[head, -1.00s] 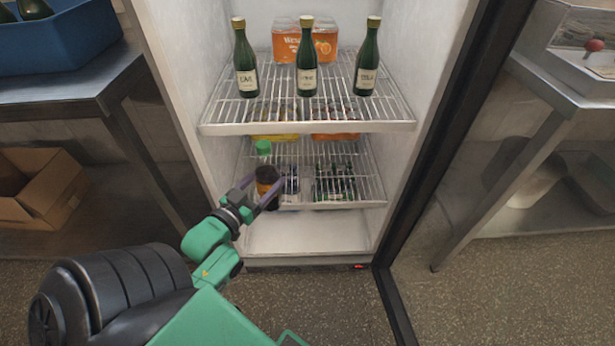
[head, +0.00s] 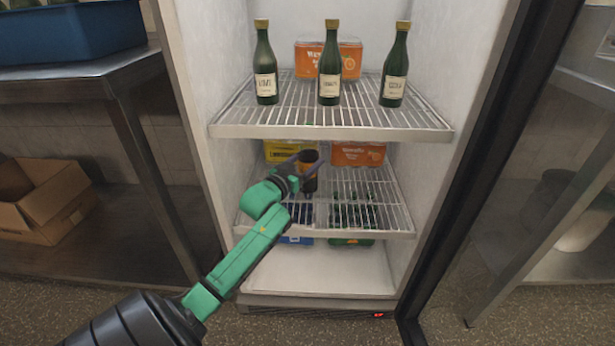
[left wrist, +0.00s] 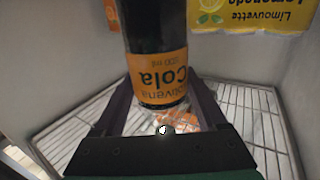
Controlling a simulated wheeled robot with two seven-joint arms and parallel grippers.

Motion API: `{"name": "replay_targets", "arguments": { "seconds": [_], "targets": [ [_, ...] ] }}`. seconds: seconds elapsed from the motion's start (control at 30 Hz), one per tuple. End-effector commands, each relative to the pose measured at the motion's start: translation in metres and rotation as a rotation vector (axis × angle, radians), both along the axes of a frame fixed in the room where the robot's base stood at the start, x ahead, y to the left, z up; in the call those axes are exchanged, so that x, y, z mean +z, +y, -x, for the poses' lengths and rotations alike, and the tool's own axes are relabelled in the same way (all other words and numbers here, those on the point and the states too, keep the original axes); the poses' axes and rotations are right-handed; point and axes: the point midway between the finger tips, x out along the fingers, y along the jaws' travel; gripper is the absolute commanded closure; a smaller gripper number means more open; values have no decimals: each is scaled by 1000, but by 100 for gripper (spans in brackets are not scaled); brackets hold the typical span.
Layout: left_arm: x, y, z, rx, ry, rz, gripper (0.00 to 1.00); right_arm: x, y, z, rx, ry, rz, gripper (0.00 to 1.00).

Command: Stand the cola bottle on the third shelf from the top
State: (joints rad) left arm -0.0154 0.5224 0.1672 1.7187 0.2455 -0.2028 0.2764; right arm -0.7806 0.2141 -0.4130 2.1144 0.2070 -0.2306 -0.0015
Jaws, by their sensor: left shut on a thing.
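The dark cola bottle (head: 309,158) is between the fingers of my left gripper (head: 306,166), inside the open fridge. In the left wrist view the bottle (left wrist: 158,78) shows an orange cola label upside down, with the fingers on both sides. My left gripper is shut on it. In the head view it is in front of the lower wire shelf (head: 404,227), below the upper wire shelf (head: 330,132). Whether the bottle touches the shelf, I cannot tell. Its cap is not clearly seen. My right gripper is not in view.
Several green bottles (head: 329,75) and an orange pack (head: 350,58) stand on the upper shelf. A yellow lemonade pack (head: 277,152) and another orange pack (head: 358,154) are behind the bottle. Blue and green packs lie below the lower wire shelf. The white fridge floor (head: 325,275) is clear in front.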

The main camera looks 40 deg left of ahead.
Motion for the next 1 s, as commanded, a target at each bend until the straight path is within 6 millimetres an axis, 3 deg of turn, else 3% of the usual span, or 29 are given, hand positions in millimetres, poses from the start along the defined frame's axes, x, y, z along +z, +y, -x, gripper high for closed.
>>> {"name": "replay_targets", "arguments": {
  "seconds": [0.2, 0.47, 0.5, 0.53, 0.83, 1.0],
  "targets": [
    [-35, 0, -1, 0, -2, 0, 100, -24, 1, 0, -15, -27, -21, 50],
    [-34, 0, 0, 0, -1, 0, 100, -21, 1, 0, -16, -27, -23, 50],
    [-35, 0, 0, 0, 2, 1, 10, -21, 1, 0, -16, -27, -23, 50],
    [-35, 0, 0, 0, 2, 1, 0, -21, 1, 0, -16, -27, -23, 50],
    [-33, -1, 2, -1, 1, 1, 0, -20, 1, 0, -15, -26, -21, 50],
    [-32, -4, 24, -1, 4, 3, 0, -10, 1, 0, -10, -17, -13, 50]
  ]
}}
